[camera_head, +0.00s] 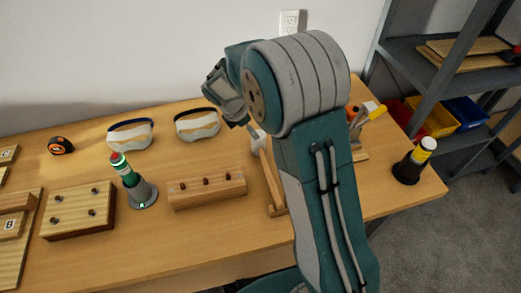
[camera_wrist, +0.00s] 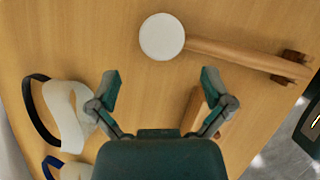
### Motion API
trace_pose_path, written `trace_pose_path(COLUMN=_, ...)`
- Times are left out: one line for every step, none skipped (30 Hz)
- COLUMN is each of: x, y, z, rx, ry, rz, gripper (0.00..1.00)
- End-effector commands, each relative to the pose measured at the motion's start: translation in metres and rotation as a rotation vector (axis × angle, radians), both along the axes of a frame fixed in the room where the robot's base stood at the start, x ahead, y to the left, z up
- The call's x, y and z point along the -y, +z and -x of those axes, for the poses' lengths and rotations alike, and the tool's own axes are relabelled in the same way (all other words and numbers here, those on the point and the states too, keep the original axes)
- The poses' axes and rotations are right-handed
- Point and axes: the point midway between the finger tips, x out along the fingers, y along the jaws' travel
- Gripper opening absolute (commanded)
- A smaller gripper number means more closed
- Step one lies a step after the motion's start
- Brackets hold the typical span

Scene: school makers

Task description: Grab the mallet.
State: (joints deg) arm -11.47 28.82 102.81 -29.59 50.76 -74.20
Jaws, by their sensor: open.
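The mallet has a round white head and a wooden handle. In the wrist view its head (camera_wrist: 162,37) lies ahead of my gripper (camera_wrist: 160,88), and its handle runs right to a small wooden rest (camera_wrist: 293,66). My gripper is open, with nothing between its fingers and the mallet apart from them. In the head view my gripper (camera_head: 238,117) is above the back of the table, close to the mallet (camera_head: 268,168). My arm hides part of the mallet there.
Two goggles (camera_head: 130,134) (camera_head: 197,124) lie behind. Shelving (camera_head: 430,90) is beyond the table.

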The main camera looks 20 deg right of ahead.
Motion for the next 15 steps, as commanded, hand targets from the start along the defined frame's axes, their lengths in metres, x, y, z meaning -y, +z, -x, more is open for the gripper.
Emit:
trace_pose_path(x=0.003, y=-0.007, z=0.0, rx=-0.001, ry=-0.002, rz=0.0, gripper=1.0)
trace_pose_path(x=0.005, y=-0.01, z=-0.001, rx=-0.001, ry=-0.002, rz=0.0, gripper=1.0)
trace_pose_path(x=0.006, y=-0.013, z=-0.001, rx=-0.001, ry=-0.003, rz=0.0, gripper=1.0)
trace_pose_path(x=0.007, y=-0.015, z=-0.001, rx=0.0, ry=-0.002, rz=0.0, gripper=1.0)
trace_pose_path(x=0.008, y=-0.017, z=-0.001, rx=0.0, ry=-0.002, rz=0.0, gripper=1.0)
trace_pose_path(x=0.009, y=-0.019, z=-0.002, rx=0.0, ry=-0.002, rz=-0.001, gripper=1.0)
trace_pose_path(x=0.01, y=-0.02, z=-0.002, rx=0.0, ry=-0.002, rz=-0.001, gripper=1.0)
trace_pose_path(x=0.011, y=-0.022, z=-0.002, rx=0.0, ry=-0.003, rz=-0.001, gripper=1.0)
trace_pose_path(x=0.012, y=-0.025, z=-0.002, rx=-0.001, ry=-0.004, rz=-0.001, gripper=1.0)
trace_pose_path(x=0.014, y=-0.028, z=-0.002, rx=-0.001, ry=-0.004, rz=-0.001, gripper=1.0)
trace_pose_path(x=0.016, y=-0.031, z=-0.003, rx=-0.001, ry=-0.004, rz=-0.001, gripper=1.0)
trace_pose_path(x=0.019, y=-0.037, z=-0.003, rx=-0.002, ry=-0.003, rz=-0.001, gripper=1.0)
trace_pose_path(x=0.022, y=-0.041, z=-0.004, rx=-0.003, ry=-0.003, rz=0.0, gripper=1.0)
trace_pose_path(x=0.025, y=-0.045, z=-0.004, rx=-0.003, ry=-0.003, rz=0.0, gripper=1.0)
trace_pose_path(x=0.027, y=-0.051, z=-0.005, rx=-0.002, ry=-0.003, rz=0.0, gripper=1.0)
